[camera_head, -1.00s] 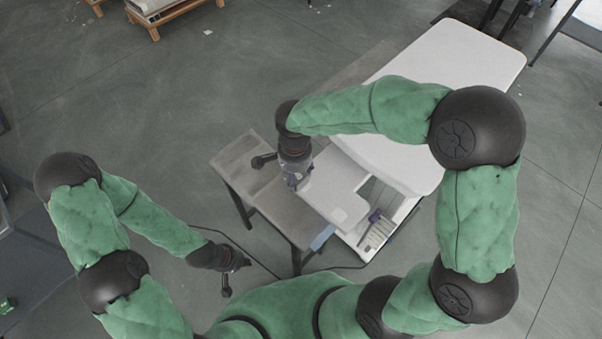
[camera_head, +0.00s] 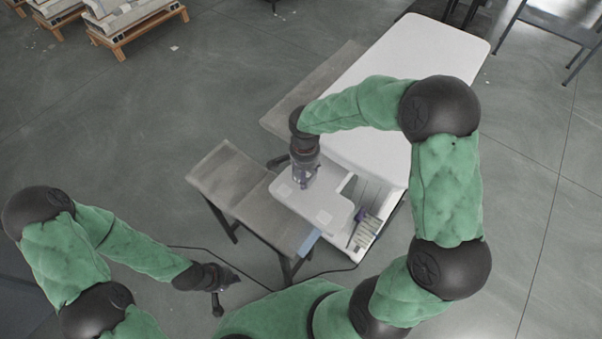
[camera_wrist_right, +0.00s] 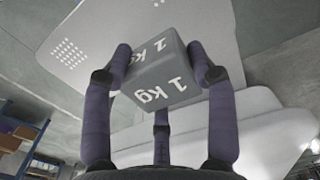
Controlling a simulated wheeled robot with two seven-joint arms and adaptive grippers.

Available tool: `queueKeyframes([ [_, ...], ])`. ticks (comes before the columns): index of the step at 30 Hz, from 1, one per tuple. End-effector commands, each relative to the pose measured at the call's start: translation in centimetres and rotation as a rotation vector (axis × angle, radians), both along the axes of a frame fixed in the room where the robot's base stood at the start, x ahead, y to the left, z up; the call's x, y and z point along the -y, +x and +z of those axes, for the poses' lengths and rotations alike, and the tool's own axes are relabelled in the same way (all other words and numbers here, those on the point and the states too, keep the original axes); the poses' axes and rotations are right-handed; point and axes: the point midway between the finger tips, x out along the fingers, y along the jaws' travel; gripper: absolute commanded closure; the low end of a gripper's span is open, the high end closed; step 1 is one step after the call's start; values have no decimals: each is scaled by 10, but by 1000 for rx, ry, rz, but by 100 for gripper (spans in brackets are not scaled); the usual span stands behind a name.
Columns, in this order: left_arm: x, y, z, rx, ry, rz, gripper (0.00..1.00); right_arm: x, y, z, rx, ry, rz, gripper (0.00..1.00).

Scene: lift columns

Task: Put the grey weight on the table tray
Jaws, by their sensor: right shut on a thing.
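The grey weight (camera_wrist_right: 160,77), a block marked "1 kg", sits between the fingers of my right gripper (camera_wrist_right: 163,80) in the right wrist view. That gripper is shut on it. In the head view my right gripper (camera_head: 303,183) points down over the white table tray (camera_head: 322,208), and the weight is hidden or too small to make out there. In the wrist view a white perforated panel (camera_wrist_right: 85,45) shows behind the weight. I cannot tell the gap below the weight. My left gripper (camera_head: 228,280) hangs away at lower left, its fingers too small to read.
A large white tabletop (camera_head: 420,50) lies behind the tray. A grey bench (camera_head: 235,180) stands left of the tray, and another grey surface (camera_head: 325,85) behind it. An open section with small items (camera_head: 368,228) is right of the tray. A dark cable (camera_head: 330,268) runs along the floor.

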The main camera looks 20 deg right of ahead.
Motion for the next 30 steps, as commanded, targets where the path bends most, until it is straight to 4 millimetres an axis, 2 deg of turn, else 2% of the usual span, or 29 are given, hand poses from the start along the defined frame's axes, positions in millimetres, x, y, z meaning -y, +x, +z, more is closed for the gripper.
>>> queueKeyframes([
  [2,0,0,-3,0,0,0,100,5,2,-8,1,0,-3,100],
  [8,0,0,-10,0,0,0,100,4,3,-32,3,-1,-1,100],
  [21,0,0,-13,0,0,0,100,4,3,-36,4,0,-2,100],
  [22,0,0,-13,0,0,0,100,4,1,-38,0,0,0,40],
  [24,0,0,-12,0,0,0,100,4,1,-37,0,0,0,20],
  [30,0,0,-12,0,0,0,100,3,1,-37,0,0,-1,19],
])
